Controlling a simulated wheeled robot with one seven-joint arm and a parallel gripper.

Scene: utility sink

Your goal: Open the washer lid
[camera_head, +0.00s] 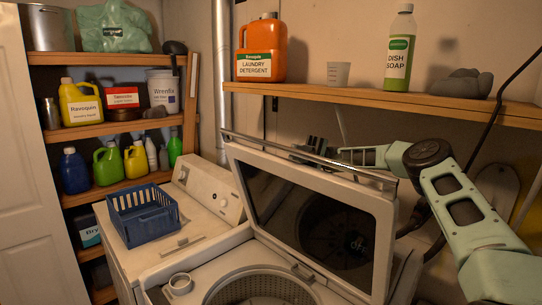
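The washer lid (312,212) stands raised, leaning back, with its dark glass panel and white frame facing me. A metal rail (300,157) runs along its top edge. The washer's tub opening (262,288) is uncovered below it. My gripper (310,147) is at the lid's top edge, near its middle, with my arm reaching in from the right. The lid and rail partly hide the gripper. I cannot tell whether its fingers are open or shut, or whether they touch the lid.
A wooden shelf (400,95) above the lid holds laundry detergent (260,52), a cup (338,75) and dish soap (399,55). A blue basket (143,214) sits on the neighbouring machine at left. Shelves of bottles stand at far left. A dark cable hangs at right.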

